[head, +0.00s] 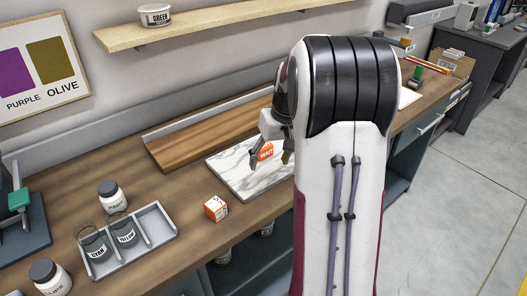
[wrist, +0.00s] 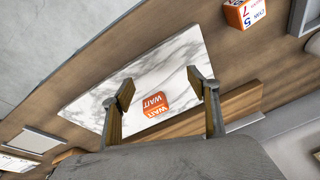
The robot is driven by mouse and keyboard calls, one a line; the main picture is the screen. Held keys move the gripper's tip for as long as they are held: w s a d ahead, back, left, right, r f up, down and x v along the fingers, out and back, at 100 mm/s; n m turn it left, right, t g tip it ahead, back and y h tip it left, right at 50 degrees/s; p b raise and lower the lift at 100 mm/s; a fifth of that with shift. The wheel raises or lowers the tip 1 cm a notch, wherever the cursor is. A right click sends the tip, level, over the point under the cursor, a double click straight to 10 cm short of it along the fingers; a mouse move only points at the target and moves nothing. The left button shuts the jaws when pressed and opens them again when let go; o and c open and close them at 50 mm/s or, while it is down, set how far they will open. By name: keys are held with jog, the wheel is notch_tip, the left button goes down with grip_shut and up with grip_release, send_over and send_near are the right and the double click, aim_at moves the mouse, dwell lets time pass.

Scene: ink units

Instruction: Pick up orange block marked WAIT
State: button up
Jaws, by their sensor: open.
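The orange block marked WAIT (head: 265,151) lies on a white marbled slab (head: 226,166) on the wooden bench. In the wrist view the WAIT block (wrist: 155,105) shows its label between my two fingers, and the slab (wrist: 165,70) spreads around it. My gripper (wrist: 160,92) is open, with one finger on each side of the block in the picture. In the head view my gripper (head: 269,158) is over the slab at the block, partly behind my arm. I cannot tell how high the fingertips are above the slab.
An orange and white box (head: 216,208) stands on the bench left of the slab; it also shows in the wrist view (wrist: 244,13). White jars (head: 111,194) stand nearby. A raised wooden board (head: 205,135) lies behind the slab.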

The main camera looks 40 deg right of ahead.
aim_at(264, 151)
jog(key=shift+n+t, duration=0.4)
jog(key=shift+n, duration=0.1)
jog(key=w+d, duration=0.3)
jog(key=shift+w+d+f, duration=0.25)
jog(key=shift+w+d, duration=0.1)
jog(key=shift+d, duration=0.05)
jog(key=w+r+n, duration=0.1)
jog(key=w+d+r+n+t, duration=0.1)
jog(key=w, duration=0.1)
jog(key=shift+w+d+r+n, duration=0.1)
jog(key=shift+d+r+n, duration=0.1)
jog(key=shift+r+n, duration=0.15)
jog(key=shift+f, duration=0.1)
jog(key=shift+x, duration=1.2)
jog(key=shift+d, duration=0.1)
jog(key=shift+d+x, duration=0.15)
jog(key=shift+x, duration=1.15)
jog(key=shift+d+x, duration=0.2)
jog(key=shift+x, duration=1.05)
jog(key=shift+c, duration=0.4)
